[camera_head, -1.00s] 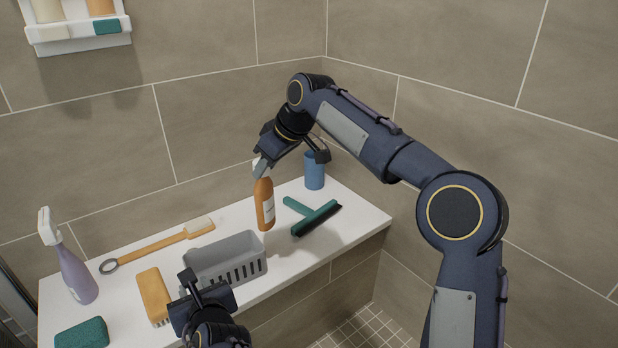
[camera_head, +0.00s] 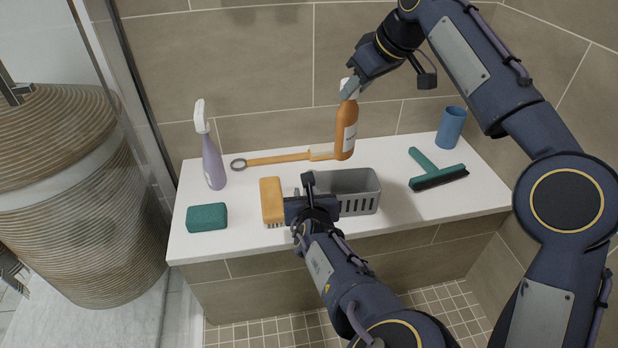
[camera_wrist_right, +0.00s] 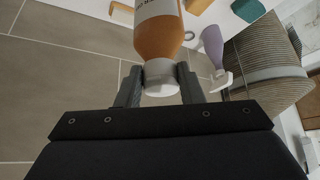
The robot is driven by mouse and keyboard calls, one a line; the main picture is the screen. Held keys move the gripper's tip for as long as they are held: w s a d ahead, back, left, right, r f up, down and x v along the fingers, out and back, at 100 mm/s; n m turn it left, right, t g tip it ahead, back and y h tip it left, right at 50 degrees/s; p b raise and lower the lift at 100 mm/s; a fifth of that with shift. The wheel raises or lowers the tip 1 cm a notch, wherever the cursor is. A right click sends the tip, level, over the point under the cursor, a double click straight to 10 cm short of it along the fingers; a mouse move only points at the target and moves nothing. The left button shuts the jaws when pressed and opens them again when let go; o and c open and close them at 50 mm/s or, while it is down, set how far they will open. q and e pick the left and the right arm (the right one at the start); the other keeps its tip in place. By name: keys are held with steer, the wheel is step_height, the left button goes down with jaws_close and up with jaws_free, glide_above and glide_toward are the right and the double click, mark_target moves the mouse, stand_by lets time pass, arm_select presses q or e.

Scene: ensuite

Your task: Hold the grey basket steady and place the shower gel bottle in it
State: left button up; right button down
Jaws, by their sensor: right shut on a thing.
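The shower gel bottle (camera_head: 346,133) is orange with a white cap and a pale label. My right gripper (camera_head: 349,88) is shut on its cap and holds it upright in the air, above and seemingly behind the basket. The right wrist view shows the cap (camera_wrist_right: 161,79) between the two fingers. The grey basket (camera_head: 360,202), with slotted sides, stands on the white ledge. My left gripper (camera_head: 306,192) is at the basket's left end and hides part of it. I cannot tell whether its fingers are closed on the basket's wall.
On the white ledge (camera_head: 240,224) are an orange brush (camera_head: 271,202) close left of the basket, a green sponge (camera_head: 207,217), a purple spray bottle (camera_head: 212,160), a long-handled brush (camera_head: 280,158), a green squeegee (camera_head: 437,172) and a blue cup (camera_head: 451,128). A wicker hamper (camera_head: 75,200) stands left.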

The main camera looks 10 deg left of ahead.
arm_select(q)
steer(key=x, duration=0.6)
steer(key=shift+s+r, duration=0.1)
jaws_close()
